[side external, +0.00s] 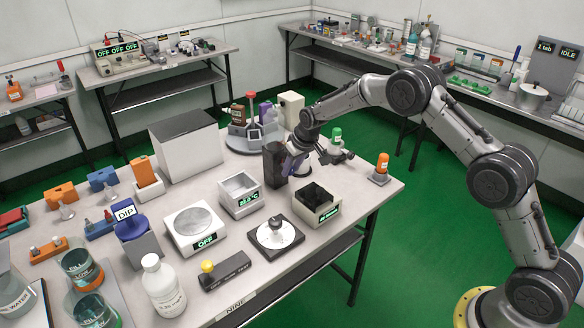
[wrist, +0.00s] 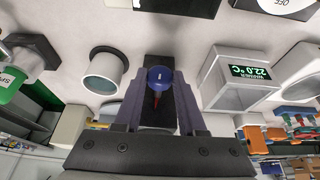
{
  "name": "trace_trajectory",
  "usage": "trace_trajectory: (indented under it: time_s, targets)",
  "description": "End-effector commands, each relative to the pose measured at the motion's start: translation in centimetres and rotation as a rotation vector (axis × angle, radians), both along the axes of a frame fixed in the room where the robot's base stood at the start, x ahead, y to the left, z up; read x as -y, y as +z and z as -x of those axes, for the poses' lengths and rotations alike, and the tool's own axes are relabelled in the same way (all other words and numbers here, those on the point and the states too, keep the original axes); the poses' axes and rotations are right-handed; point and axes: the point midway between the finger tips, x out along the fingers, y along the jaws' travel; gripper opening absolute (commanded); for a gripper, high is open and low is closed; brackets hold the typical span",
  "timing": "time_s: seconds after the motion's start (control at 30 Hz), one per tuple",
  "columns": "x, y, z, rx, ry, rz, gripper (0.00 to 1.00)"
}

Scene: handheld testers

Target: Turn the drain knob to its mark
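A round blue knob (wrist: 160,77) with a small white mark shows in the wrist view, over a dark block (wrist: 160,117). A small red part (wrist: 156,100) shows just below it. Which mark the knob points at is unclear. My gripper (wrist: 160,73) has one purple-grey finger on each side of the knob; whether they touch it I cannot tell. In the side view my gripper (side external: 294,163) is low over the right part of the bench, beside a dark upright block (side external: 274,164). The knob does not show clearly there.
The warmer (side external: 240,196) and an open dark box (side external: 317,204) stand close in front of my gripper. A green-capped bottle (side external: 336,135) and an orange-topped piece (side external: 381,168) stand to the right. A dial plate (side external: 275,235) and a yellow-knobbed box (side external: 224,271) lie nearer the front edge.

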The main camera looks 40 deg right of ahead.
Motion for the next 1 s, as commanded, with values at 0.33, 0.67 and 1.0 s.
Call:
trace_trajectory:
  time_s: [0.33, 0.67, 1.0]
  targets:
    - [-0.07, -0.04, 0.06, -0.003, 0.002, 0.011, 0.00]
    - [-0.30, -0.16, 0.16, -0.007, 0.003, 0.116, 0.00]
    - [-0.25, -0.13, 0.13, -0.005, 0.000, 0.133, 0.00]
